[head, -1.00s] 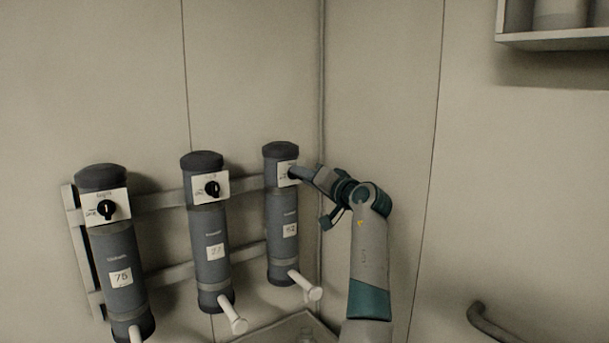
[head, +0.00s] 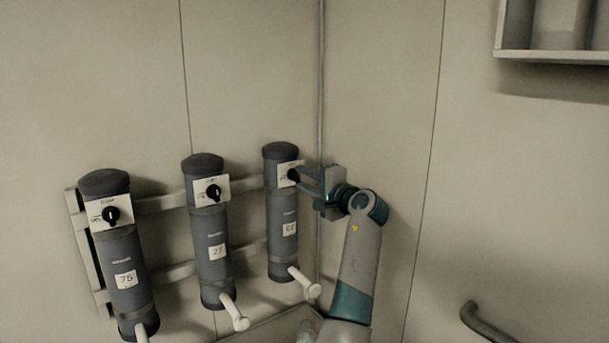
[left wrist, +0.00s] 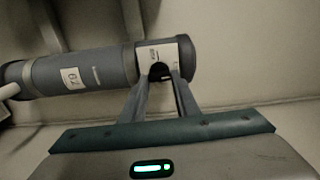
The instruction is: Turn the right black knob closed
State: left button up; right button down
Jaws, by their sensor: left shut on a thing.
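Three dark grey cylinders hang on a wall rack, each with a black knob on a white plate near its top. The right black knob (head: 292,175) is on the right cylinder (head: 282,220), close to the room corner. My left gripper (head: 299,178) reaches it from the right and is shut on it. In the left wrist view the fingertips (left wrist: 161,78) lie on either side of the dark knob (left wrist: 160,70), in front of the white plate (left wrist: 154,54). The knob is partly hidden by the fingers. My right gripper is not in view.
The middle cylinder (head: 211,255) and left cylinder (head: 122,265) stand to the left, with knobs upright. White handles (head: 305,283) stick out below the cylinders. A wall shelf (head: 560,56) is at the upper right and a grey rail (head: 486,325) at the lower right.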

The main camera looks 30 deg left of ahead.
pick_arm(q)
jog(key=shift+r, duration=0.15)
dwell(0.3)
jog(key=o, duration=1)
jog(key=shift+o, duration=0.2)
jog(key=shift+w, duration=0.1)
jog(key=b+v, duration=0.7)
jog(key=v, duration=1)
jog(key=shift+d+f, duration=0.1)
jog(key=shift+f, duration=0.15)
